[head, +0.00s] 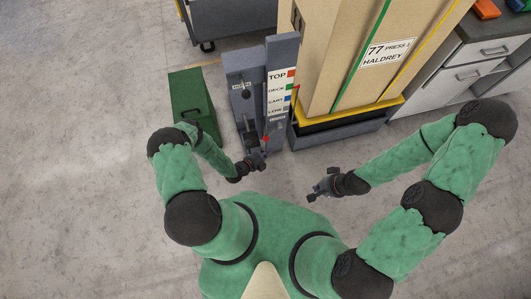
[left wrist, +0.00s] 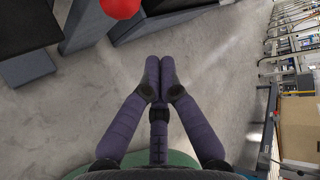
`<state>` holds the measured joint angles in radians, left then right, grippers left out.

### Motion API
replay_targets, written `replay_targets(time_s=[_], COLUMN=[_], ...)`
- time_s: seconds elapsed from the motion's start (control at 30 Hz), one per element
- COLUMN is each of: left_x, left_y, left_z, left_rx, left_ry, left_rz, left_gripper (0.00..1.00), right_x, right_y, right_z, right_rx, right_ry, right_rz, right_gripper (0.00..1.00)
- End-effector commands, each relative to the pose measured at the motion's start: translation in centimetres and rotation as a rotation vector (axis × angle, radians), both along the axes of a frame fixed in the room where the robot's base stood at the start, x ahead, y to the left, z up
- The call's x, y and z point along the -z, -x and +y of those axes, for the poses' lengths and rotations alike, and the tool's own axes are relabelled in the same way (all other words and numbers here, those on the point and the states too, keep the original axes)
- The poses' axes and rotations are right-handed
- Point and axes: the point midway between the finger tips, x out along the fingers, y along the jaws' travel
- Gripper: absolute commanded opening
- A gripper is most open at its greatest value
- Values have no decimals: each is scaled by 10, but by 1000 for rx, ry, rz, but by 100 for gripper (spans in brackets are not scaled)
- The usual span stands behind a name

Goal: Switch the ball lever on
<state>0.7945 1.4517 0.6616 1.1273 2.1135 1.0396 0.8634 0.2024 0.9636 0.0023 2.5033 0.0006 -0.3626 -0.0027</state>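A red ball (head: 265,138), which looks like the knob of the ball lever, is low on the front of a grey control stand (head: 281,75). It also shows at the top edge of the left wrist view (left wrist: 121,7), partly cut off. Its rod and setting cannot be made out. My left gripper (head: 258,162) is just in front of and below the ball in the head view, apart from it. In the left wrist view its fingers (left wrist: 159,75) are together with nothing between them. My right gripper (head: 319,190) hangs over the floor to the right, holding nothing visible.
A dark knob (head: 246,94) is on the stand's left part. A green box (head: 194,103) stands left of it. A large carton (head: 350,55) on a yellow-edged base is close on the right. Grey drawers (head: 475,75) stand far right. The front floor is clear.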

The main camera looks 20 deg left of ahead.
Motion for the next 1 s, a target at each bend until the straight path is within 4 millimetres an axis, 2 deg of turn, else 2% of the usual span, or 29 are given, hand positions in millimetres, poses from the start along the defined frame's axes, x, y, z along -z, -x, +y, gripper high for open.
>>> replay_targets(time_s=[0.1, 0.4, 0.5, 0.7, 1.0], left_x=[13, 31, 23, 15, 11], left_y=[-19, -55, -53, -51, -50], left_z=[-11, -27, -12, 3, 9], left_rx=[5, 2, -1, 1, 3], left_ry=[-2, -2, -2, -2, -1], left_rz=[-3, -2, 0, 0, 0], left_gripper=[0, 0, 0, 0, 0], right_x=[13, 32, 32, 36, 36], right_y=[0, 0, 0, 0, 0], right_z=[0, 0, 0, 0, 0], right_rx=[0, 0, 0, 0, 0], right_ry=[0, 0, 0, 0, 0], right_rz=[0, 0, 0, 0, 0], right_gripper=[0, 0, 0, 0, 0])
